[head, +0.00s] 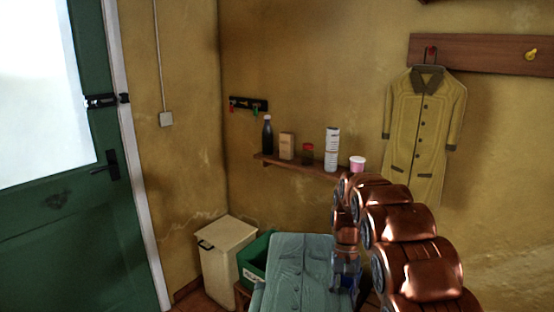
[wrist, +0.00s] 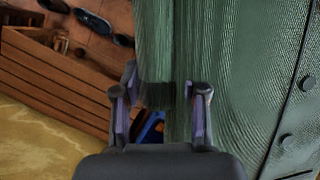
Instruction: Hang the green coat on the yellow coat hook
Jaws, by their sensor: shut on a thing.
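In the wrist view, a fold of the green coat (wrist: 235,70) passes between the two fingers of my gripper (wrist: 160,90). The yellow coat hook (head: 531,54) is on the brown wall board at the upper right, with nothing on it. It is well above and right of the coat.
An olive coat (head: 424,125) hangs from a red hook (head: 431,50) left of the yellow one. A wall shelf (head: 300,165) holds a bottle, cups and other items. A cream bin (head: 226,262) and green box (head: 256,258) stand below.

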